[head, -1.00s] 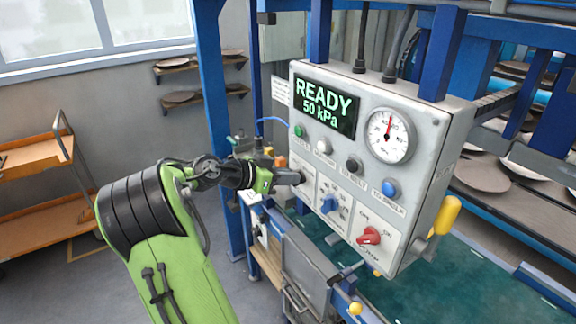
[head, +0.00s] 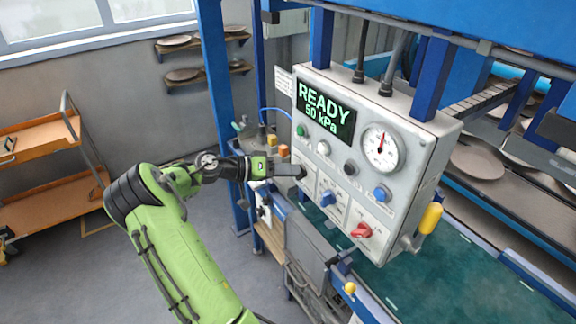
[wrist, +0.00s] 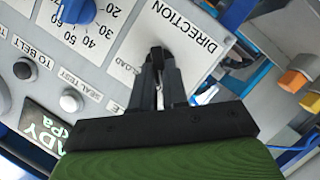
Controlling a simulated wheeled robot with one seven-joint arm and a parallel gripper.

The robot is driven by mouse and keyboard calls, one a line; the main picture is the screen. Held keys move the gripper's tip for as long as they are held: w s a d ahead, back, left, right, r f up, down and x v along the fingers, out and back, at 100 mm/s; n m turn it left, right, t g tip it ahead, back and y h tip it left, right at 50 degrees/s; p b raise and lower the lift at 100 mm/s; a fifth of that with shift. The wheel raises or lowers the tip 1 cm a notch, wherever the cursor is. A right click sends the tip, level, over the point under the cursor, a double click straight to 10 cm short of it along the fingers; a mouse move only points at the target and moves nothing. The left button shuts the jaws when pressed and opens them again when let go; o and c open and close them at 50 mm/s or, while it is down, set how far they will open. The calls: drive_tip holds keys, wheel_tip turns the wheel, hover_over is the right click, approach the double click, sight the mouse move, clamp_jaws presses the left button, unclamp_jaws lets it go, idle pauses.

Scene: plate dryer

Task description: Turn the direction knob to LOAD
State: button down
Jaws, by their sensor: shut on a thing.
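The control panel (head: 315,168) is a grey box with a green READY 50 kPa display (head: 325,110). My gripper (head: 300,172) is at the panel's lower left. In the wrist view my gripper (wrist: 158,65) is shut on the dark direction knob (wrist: 157,52), below the DIRECTION label (wrist: 196,32).
A blue dial knob (head: 327,198) and a red knob (head: 361,230) sit right of my gripper. Push buttons, including a blue one (head: 382,193), and a gauge (head: 380,148) are above. A yellow handle (head: 430,218) sticks out at the panel's right side. An orange cart (head: 40,195) stands far left.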

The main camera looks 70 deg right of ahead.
idle(0.5)
drive_tip(key=c, duration=1.1)
unclamp_jaws()
drive_tip(key=shift+c, duration=0.2)
drive_tip(key=shift+w, duration=0.1)
drive_tip(key=p+v, duration=0.1)
drive_tip(key=v, duration=1.4)
drive_tip(key=shift+w+a, duration=0.25)
